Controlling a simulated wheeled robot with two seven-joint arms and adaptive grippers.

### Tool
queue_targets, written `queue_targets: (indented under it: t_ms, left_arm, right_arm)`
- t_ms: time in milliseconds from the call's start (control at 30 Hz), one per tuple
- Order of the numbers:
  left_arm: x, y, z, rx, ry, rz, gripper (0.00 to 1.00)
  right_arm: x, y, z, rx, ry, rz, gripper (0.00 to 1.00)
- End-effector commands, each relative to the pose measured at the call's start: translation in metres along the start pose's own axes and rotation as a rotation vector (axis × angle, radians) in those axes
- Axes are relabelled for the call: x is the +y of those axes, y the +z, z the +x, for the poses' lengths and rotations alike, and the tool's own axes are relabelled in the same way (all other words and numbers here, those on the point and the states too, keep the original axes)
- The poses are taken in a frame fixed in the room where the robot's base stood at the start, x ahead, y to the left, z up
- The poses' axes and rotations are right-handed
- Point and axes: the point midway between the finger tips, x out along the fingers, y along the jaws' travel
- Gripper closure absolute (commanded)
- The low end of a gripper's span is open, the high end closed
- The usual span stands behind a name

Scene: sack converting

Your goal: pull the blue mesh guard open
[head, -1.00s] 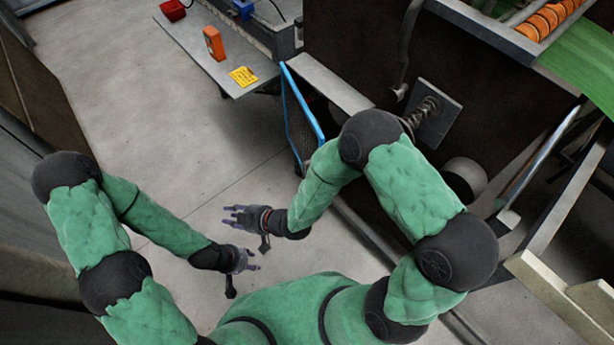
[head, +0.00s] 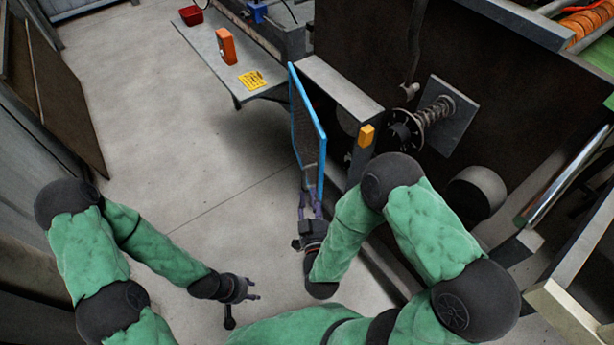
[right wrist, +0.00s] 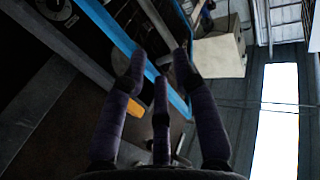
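The blue mesh guard (head: 308,125) is an upright panel with a blue frame and dark mesh at the near side of the machine, in the middle of the head view. My right gripper (head: 311,205) is at its lower near corner. In the right wrist view, the blue frame bar (right wrist: 150,68) passes between or just beyond the spread fingers of my right gripper (right wrist: 160,62). Contact cannot be told. The fingers look apart. My left gripper (head: 254,289) is low over the floor, empty with fingers spread, away from the guard.
A grey table (head: 225,58) holds an orange device (head: 226,46), a yellow card (head: 252,80) and a red bin (head: 191,15). The machine's dark side panel (head: 470,60) and a spring-loaded shaft (head: 436,110) stand right of the guard. Floor left of the guard is clear.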

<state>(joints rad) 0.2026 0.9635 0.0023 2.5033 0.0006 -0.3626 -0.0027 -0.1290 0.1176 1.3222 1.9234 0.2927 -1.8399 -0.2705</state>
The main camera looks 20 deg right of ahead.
Motion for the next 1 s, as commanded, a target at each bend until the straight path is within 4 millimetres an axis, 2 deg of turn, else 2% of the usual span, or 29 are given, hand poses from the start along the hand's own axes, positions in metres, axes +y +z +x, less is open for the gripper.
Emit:
queue_targets:
  t_ms: [200, 433, 633, 900, 933, 1000]
  left_arm:
    - [-0.004, 0.000, 0.012, 0.000, 0.000, 0.000, 0.60]
    - [-0.007, -0.001, 0.020, 0.000, 0.000, 0.000, 0.60]
    - [-0.008, -0.001, 0.022, 0.000, 0.000, 0.000, 0.60]
    - [-0.008, -0.001, 0.022, 0.000, 0.000, 0.000, 0.60]
    - [-0.008, -0.001, 0.022, 0.000, 0.000, 0.000, 0.60]
    - [-0.008, -0.001, 0.022, -0.001, 0.000, 0.000, 0.60]
  right_arm:
    - [0.000, 0.002, 0.041, 0.002, 0.001, 0.001, 0.71]
    - [0.000, 0.002, 0.073, 0.002, -0.001, 0.001, 0.71]
    - [-0.001, 0.001, 0.085, -0.001, -0.003, 0.001, 0.71]
    - [-0.001, 0.001, 0.087, -0.001, -0.003, 0.000, 0.71]
    - [-0.001, 0.001, 0.087, -0.001, -0.003, 0.000, 0.74]
    - [-0.001, 0.001, 0.087, -0.001, -0.003, 0.000, 0.94]
